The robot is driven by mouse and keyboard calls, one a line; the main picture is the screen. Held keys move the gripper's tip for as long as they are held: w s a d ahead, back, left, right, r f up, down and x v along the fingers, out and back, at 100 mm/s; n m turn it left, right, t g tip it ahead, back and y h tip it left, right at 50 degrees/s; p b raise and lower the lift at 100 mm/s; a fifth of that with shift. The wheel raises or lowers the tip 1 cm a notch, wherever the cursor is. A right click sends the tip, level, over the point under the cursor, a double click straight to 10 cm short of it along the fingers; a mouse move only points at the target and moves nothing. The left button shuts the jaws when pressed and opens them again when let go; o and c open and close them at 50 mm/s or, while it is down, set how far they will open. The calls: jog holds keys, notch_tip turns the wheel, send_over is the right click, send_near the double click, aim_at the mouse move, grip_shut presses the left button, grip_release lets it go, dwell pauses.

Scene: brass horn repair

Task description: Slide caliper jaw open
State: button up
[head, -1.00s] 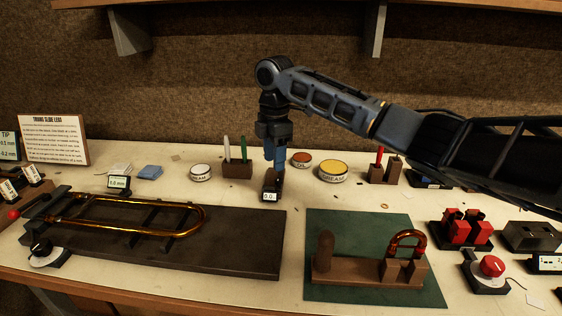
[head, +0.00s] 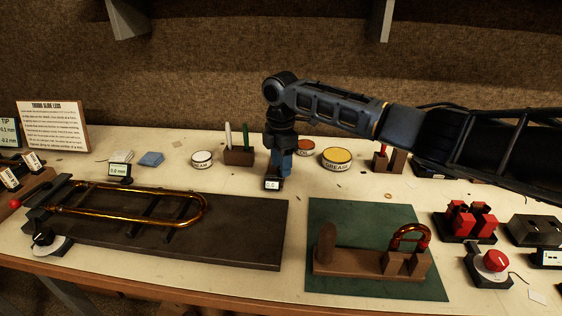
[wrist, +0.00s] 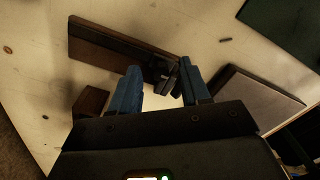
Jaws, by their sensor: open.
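A small dark caliper with a white readout (head: 271,184) stands on the bench behind the right end of the dark slide board. The readout's digits are too small to read surely. My gripper (head: 280,172) points down right behind the readout, and its blue fingers partly hide the caliper. In the wrist view my two blue fingers (wrist: 160,88) are apart, with a small dark part (wrist: 162,70) of the caliper between and just beyond their tips. It looks close to the right finger; I cannot tell whether they touch.
A brass slide (head: 140,216) lies on the dark board (head: 235,245) at left. A green mat (head: 375,284) at right carries a wooden stand (head: 345,264).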

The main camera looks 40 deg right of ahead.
grip_shut()
dwell(0.3)
dwell(0.3)
